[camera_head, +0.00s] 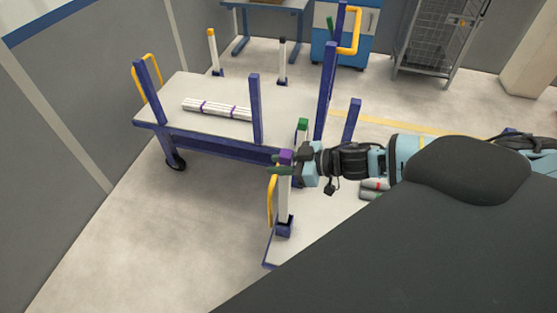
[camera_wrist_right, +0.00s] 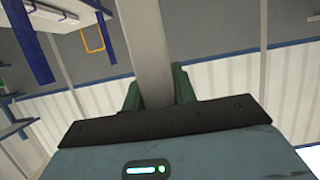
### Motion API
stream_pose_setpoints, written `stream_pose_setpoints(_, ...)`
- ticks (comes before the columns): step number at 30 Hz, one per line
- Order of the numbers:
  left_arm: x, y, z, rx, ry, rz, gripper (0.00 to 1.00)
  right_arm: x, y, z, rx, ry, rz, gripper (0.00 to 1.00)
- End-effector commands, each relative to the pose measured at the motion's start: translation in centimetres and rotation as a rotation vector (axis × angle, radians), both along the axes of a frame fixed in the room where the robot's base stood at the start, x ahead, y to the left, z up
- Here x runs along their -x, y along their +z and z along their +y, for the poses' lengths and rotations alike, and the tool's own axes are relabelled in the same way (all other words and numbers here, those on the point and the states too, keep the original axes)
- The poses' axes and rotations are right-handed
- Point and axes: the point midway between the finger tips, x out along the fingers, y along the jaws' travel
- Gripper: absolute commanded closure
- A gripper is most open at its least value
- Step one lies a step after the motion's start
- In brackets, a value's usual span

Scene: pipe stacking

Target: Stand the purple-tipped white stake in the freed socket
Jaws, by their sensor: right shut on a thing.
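The purple-tipped white stake (camera_head: 285,205) stands upright in the head view, and its purple tip is near the gripper. Its lower end meets a dark blue socket (camera_head: 284,229) at the corner of the near cart's white deck (camera_head: 300,249). I cannot tell how deep it sits. My right gripper (camera_head: 281,174) is shut on the stake just below the purple tip. In the right wrist view the stake (camera_wrist_right: 147,45) runs up between the green fingers (camera_wrist_right: 157,92). My left gripper is not in view.
A second cart (camera_head: 180,87) carries white pipes with purple bands (camera_head: 216,109). A green-tipped stake (camera_head: 302,131) stands close behind my gripper. Yellow-tipped (camera_head: 213,52) and black-tipped (camera_head: 282,62) stakes stand farther back. Blue posts (camera_head: 255,110) and a yellow handle (camera_head: 271,200) are nearby.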

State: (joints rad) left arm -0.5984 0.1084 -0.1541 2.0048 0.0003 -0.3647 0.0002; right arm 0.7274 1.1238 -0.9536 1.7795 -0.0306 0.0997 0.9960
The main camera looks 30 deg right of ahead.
Motion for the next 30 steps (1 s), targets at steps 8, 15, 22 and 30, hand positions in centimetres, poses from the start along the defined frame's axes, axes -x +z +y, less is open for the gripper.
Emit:
stream_pose_setpoints(8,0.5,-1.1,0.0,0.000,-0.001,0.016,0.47,0.0,-1.9,0.0,-0.001,-0.001,0.003,1.00)
stream_pose_setpoints(15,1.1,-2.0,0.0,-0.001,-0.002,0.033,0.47,0.0,-3.3,0.0,-0.002,-0.001,0.002,1.00)
stream_pose_setpoints(22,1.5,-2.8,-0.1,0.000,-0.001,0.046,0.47,0.0,-4.6,0.0,-0.002,-0.001,0.002,1.00)
stream_pose_setpoints(30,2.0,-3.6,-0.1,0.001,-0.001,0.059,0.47,0.0,-6.2,0.0,-0.002,-0.001,0.002,1.00)
